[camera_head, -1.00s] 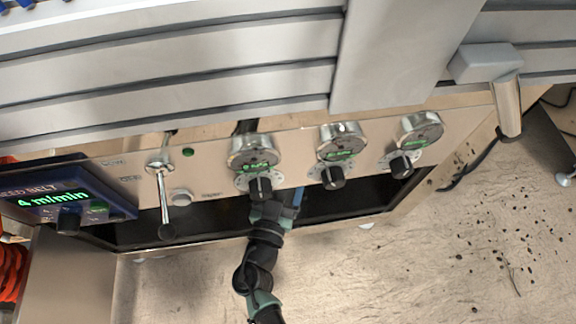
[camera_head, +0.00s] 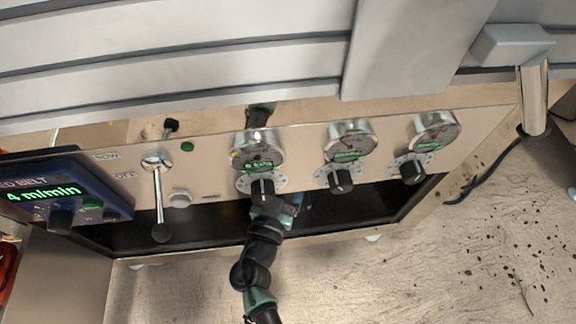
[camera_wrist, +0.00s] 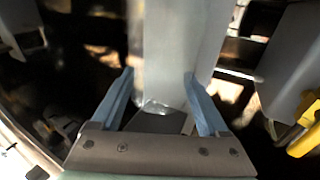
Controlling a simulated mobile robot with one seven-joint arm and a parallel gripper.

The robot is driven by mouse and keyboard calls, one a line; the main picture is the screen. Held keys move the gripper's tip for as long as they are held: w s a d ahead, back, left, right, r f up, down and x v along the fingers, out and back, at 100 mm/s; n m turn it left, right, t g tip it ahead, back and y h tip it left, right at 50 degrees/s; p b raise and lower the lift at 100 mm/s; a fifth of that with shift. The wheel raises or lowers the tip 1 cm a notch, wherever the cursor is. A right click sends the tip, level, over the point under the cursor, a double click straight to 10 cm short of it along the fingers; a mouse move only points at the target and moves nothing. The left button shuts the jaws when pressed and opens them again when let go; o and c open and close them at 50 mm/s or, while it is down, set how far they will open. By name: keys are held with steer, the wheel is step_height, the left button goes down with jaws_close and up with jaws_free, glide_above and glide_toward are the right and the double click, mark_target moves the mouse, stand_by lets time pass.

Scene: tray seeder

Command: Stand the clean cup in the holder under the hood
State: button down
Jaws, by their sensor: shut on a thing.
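My gripper (camera_wrist: 158,85) shows in the wrist view with two blue fingers apart on either side of a clear, glassy cup (camera_wrist: 155,106). The fingers are shut on the cup, whose outline blends into a pale grey surface behind it. I cannot tell how far the cup is tilted. In the head view my arm reaches into the dark opening under the control panel, and my gripper and the cup are hidden there. I cannot make out the holder in either view.
The steel control panel (camera_head: 225,182) carries a lever (camera_head: 159,205), several gauges and knobs. A grey upright plate (camera_head: 405,45) crosses the slats above. In the wrist view, grey parts stand close on the right, with a yellow piece (camera_wrist: 305,135). Speckled floor is open at right.

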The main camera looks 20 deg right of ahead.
steer(key=shift+w+d+f+b, duration=0.15)
steer(key=shift+f+b, duration=0.45)
steer(key=shift+f, duration=0.3)
steer(key=shift+w+d+f+b, duration=0.15)
steer(key=shift+f+b, duration=0.45)
steer(key=shift+f, duration=0.3)
stand_by(0.6)
steer(key=shift+r+y+p, duration=0.3)
steer(key=shift+r+p, duration=0.6)
steer(key=shift+r, duration=0.75)
steer(key=shift+s+r, duration=0.1)
